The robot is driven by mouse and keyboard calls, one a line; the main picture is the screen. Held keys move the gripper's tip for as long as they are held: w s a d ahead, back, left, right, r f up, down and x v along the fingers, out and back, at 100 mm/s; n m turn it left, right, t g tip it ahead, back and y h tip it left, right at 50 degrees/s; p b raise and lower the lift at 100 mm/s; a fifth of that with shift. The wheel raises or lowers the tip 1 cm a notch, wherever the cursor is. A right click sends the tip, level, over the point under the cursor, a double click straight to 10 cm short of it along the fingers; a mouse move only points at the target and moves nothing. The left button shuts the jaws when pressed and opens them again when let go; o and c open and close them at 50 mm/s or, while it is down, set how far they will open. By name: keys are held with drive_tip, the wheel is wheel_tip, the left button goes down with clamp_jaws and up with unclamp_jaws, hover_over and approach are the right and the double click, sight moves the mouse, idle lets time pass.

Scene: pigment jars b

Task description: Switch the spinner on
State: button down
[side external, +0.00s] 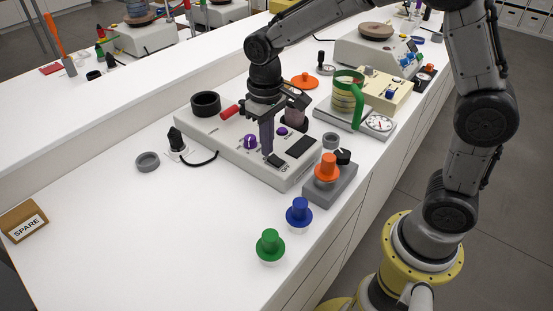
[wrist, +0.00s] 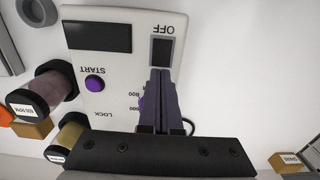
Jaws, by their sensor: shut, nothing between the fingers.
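The spinner (side external: 215,137) is a long pale box in the middle of the bench. Its top carries a black rocker switch (side external: 275,160) beside the word OFF, a dark display (side external: 300,147), a purple knob (side external: 250,142) and a purple button (side external: 282,131). In the wrist view the switch (wrist: 161,50) and the purple START button (wrist: 95,83) show clearly; the display (wrist: 97,37) is blank. My gripper (side external: 268,153) is shut and empty, pointing down with its tips at or just above the switch. Contact cannot be told. In the wrist view the fingers (wrist: 160,72) partly hide the knob.
A black ring (side external: 205,102) and a red handle (side external: 229,112) are at the spinner's far end. A grey block with an orange knob (side external: 327,167), blue (side external: 299,212) and green (side external: 269,244) pieces stand in front. A scale (side external: 380,124) is behind right.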

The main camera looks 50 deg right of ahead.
drive_tip(key=shift+f, duration=0.55)
drive_tip(key=shift+s, duration=0.1)
wheel_tip(320, 180, up, 18)
idle(1.0)
drive_tip(key=shift+f, duration=0.1)
hover_over(270, 157)
wheel_tip(270, 157, down, 9)
drive_tip(key=shift+d+f, duration=0.2)
drive_tip(key=shift+f, duration=3.45)
